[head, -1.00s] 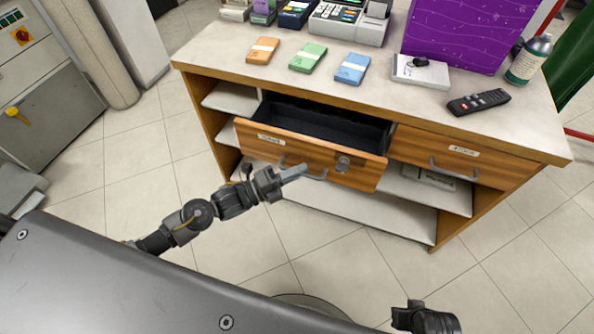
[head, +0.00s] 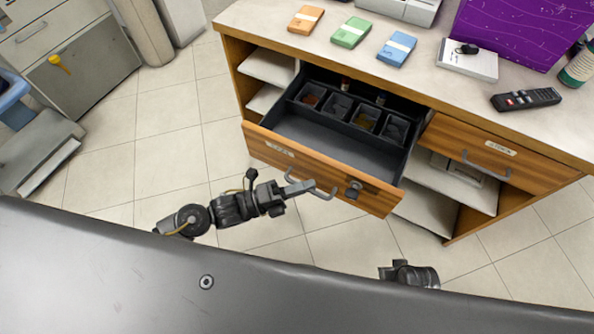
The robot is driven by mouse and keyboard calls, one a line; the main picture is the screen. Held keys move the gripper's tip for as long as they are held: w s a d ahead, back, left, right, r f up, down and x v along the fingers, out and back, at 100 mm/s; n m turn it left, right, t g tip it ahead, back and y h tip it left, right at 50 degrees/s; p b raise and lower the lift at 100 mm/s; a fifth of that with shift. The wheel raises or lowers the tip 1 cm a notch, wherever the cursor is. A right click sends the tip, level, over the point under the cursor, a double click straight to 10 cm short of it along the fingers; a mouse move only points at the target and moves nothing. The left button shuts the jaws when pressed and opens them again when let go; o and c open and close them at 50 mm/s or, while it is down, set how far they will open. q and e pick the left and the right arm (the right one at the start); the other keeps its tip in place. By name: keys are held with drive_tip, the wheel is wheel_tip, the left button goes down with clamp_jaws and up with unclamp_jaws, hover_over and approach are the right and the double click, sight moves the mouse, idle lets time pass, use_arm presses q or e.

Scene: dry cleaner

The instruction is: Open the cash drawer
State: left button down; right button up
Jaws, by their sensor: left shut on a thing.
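The cash drawer (head: 327,166) is pulled well out of the left side of the wooden counter. Its black insert shows a row of small compartments with coins at the back and an empty flat section in front. A lock with a round knob (head: 353,189) is on its front, beside a grey bar handle (head: 325,194). My left gripper (head: 297,188) is shut on the handle at its left part. My right gripper is not in view; only part of my right arm shows at the bottom.
A closed second drawer (head: 490,153) is to the right, above open shelves. On the counter (head: 460,102) lie orange (head: 306,19), green (head: 350,32) and blue (head: 397,48) banknote bundles, a remote (head: 526,99) and a purple box (head: 520,28).

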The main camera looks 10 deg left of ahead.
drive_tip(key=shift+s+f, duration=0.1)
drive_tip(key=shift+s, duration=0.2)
use_arm(q)
drive_tip(key=c, duration=1.5)
unclamp_jaws()
